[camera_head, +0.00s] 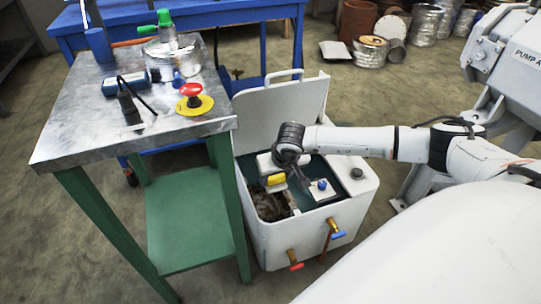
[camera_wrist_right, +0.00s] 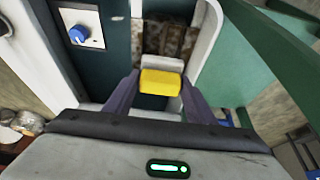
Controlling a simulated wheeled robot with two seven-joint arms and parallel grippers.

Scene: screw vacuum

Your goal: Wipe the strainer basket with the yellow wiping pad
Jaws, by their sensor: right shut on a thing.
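The yellow wiping pad (camera_head: 276,179) is between the fingers of my right gripper (camera_head: 281,176), above the open white tank. In the right wrist view my right gripper (camera_wrist_right: 158,92) is shut on the yellow pad (camera_wrist_right: 160,82), with a pale block just beyond it. A brown, dirty-looking surface (camera_head: 267,207) lies low in the tank's left compartment and also shows in the wrist view (camera_wrist_right: 172,38); it appears to be the strainer basket. The pad is close to it, but I cannot tell whether they touch. My left gripper is not in view.
The white tank (camera_head: 258,240) has its lid (camera_head: 283,105) raised and a plate with a blue knob (camera_head: 321,186) in its right part. A metal-topped table (camera_head: 75,130) with tools and a red button (camera_head: 190,90) stands close on the left. Grey machinery (camera_head: 510,60) is at right.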

